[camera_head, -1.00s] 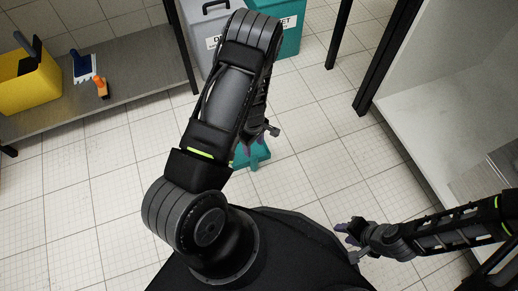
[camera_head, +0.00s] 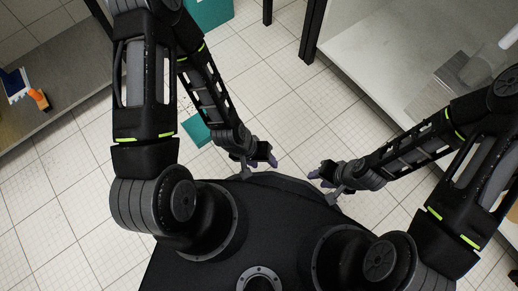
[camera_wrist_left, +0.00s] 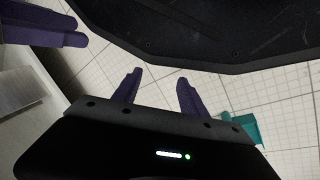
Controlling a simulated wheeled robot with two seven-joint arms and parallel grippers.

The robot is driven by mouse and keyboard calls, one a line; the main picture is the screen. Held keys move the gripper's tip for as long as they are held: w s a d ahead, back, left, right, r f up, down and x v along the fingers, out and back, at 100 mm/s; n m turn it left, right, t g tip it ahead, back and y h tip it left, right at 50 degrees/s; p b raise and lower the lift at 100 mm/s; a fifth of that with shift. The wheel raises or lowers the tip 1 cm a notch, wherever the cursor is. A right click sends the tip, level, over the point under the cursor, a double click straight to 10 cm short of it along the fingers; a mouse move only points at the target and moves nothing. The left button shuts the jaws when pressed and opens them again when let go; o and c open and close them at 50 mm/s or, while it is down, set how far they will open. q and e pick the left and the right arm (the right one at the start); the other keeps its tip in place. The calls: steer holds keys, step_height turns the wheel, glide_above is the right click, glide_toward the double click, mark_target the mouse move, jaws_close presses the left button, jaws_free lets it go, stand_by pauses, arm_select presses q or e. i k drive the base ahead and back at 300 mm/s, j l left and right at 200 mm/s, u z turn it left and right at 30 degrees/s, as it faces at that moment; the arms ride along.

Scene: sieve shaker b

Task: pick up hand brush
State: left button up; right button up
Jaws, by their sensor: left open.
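A blue item with a white part (camera_head: 16,84) lies on the grey shelf at the far left of the head view; it may be the hand brush, but it is too small to be sure. My left gripper (camera_head: 259,163) is open and empty in front of my base, far to the right of both. Its purple fingers (camera_wrist_left: 157,90) stand apart with only floor between them in the left wrist view. My right gripper (camera_head: 323,183) is a little to the right, its fingers apart and empty.
A teal object (camera_head: 197,130) lies on the tiled floor, partly hidden by my left arm, with dark specks near it. A teal bin (camera_head: 208,12) stands at the back. The grey shelf (camera_head: 70,65) is left; a white-walled bench (camera_head: 385,60) is right.

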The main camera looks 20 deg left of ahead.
mark_target(41, 99)
steer(key=u, duration=2.45)
